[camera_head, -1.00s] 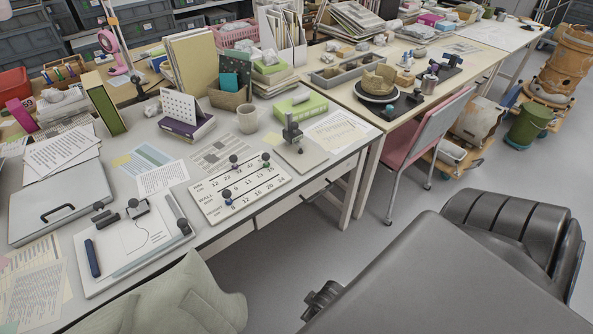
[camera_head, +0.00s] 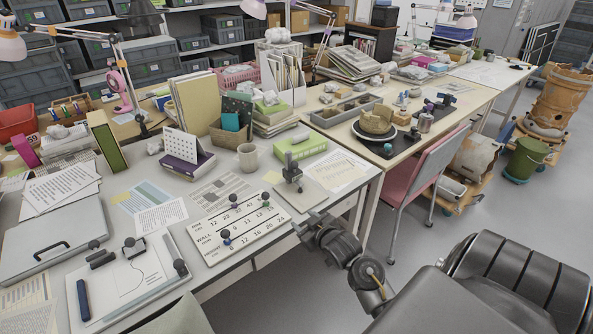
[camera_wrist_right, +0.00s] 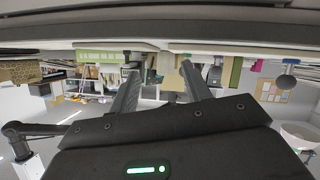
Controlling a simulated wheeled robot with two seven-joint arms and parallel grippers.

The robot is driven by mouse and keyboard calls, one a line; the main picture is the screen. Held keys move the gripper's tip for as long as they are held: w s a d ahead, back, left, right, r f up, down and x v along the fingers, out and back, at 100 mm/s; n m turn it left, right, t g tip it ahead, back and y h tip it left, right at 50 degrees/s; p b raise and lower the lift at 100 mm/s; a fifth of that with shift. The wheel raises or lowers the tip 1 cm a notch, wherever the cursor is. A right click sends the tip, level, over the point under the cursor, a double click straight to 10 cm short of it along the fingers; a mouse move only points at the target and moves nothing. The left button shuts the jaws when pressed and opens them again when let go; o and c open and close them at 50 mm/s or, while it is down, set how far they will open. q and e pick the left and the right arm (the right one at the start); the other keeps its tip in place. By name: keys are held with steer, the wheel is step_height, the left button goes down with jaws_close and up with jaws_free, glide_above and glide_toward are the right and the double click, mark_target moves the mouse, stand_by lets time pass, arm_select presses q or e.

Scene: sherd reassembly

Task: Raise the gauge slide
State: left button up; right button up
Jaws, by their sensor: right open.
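A small dark upright gauge (camera_head: 290,168) stands on a pale base plate (camera_head: 310,197) near the table's front edge. Its slide is too small to make out clearly. A white board (camera_head: 210,247) with number rows and dark round knobs lies to its left. My right gripper (camera_head: 302,224) is at the table's front edge, in front of the gauge and apart from it. In the right wrist view, the two fingers (camera_wrist_right: 160,88) are spread with nothing between them. That view is upside down, and a dark upright shape shows beyond the fingers. My left gripper is not in view.
A beige mug (camera_head: 247,157) and a green box (camera_head: 300,146) stand behind the gauge. A printed sheet (camera_head: 340,170) lies to its right. A pink chair (camera_head: 425,175) stands at the right. Floor space is clear in front of the table.

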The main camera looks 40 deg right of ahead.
mark_target(296, 167)
steer(key=w+d+r+m+t+h, duration=0.1)
steer(key=w+d+r+t, duration=0.3)
steer(key=w+d+r, duration=0.3)
steer(key=x, duration=0.6)
steer(key=d+x, duration=0.1)
steer(key=x, duration=0.2)
steer(key=shift+w+d+f+p, duration=0.1)
steer(key=shift+d+f+p, duration=0.05)
steer(key=shift+f+p, duration=0.15)
jaws_close()
